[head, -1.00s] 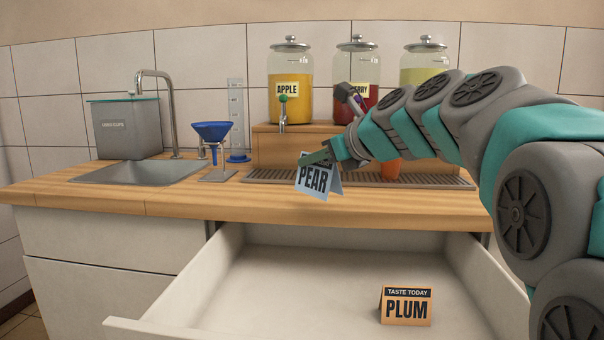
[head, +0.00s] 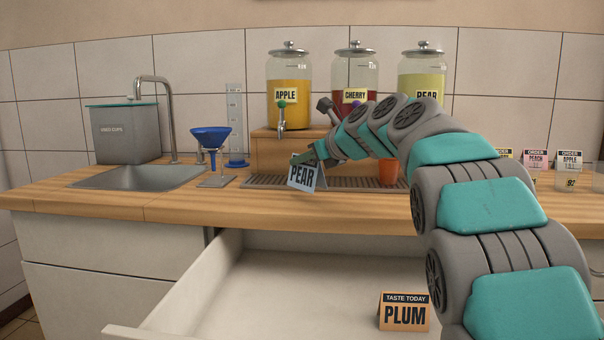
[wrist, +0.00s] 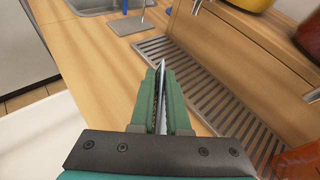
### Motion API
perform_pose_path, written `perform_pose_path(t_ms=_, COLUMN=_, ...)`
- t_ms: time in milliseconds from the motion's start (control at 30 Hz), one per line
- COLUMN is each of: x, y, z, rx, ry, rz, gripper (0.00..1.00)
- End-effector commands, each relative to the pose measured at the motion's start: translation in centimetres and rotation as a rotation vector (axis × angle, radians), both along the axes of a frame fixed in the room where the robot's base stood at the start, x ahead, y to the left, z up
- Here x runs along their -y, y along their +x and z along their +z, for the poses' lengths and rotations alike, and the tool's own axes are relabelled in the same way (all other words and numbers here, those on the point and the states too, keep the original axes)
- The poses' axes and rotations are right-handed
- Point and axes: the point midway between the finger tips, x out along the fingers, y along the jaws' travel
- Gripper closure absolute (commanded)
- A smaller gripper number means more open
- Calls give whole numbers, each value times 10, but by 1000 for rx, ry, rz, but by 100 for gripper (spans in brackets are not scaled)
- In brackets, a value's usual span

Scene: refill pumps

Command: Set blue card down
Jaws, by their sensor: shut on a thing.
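The blue card (head: 304,177) is a light blue folded tent card marked PEAR. My gripper (head: 303,158) is shut on its top edge, and the card hangs below the fingers, slightly tilted, in front of the drip grate. In the wrist view my gripper (wrist: 160,95) points over the wooden counter, and the card (wrist: 161,85) shows as a thin edge between the green fingers. I cannot tell whether its lower edge touches the counter (head: 180,208).
An orange PLUM card (head: 404,312) stands in the open drawer (head: 290,290). A drip grate (head: 350,183) and orange cup (head: 388,172) lie behind my gripper. A blue funnel on a stand (head: 211,138) and the sink (head: 135,178) are left. Order cards and cups stand right.

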Motion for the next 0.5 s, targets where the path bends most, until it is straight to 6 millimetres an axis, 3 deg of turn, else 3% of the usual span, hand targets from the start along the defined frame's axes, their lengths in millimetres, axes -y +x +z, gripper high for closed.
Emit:
perform_pose_path(t_ms=300, x=-1, y=-1, z=-34, rx=-3, ry=0, rz=1, gripper=100)
perform_pose_path(t_ms=500, x=0, y=-1, z=-34, rx=1, ry=-1, rz=2, gripper=100)
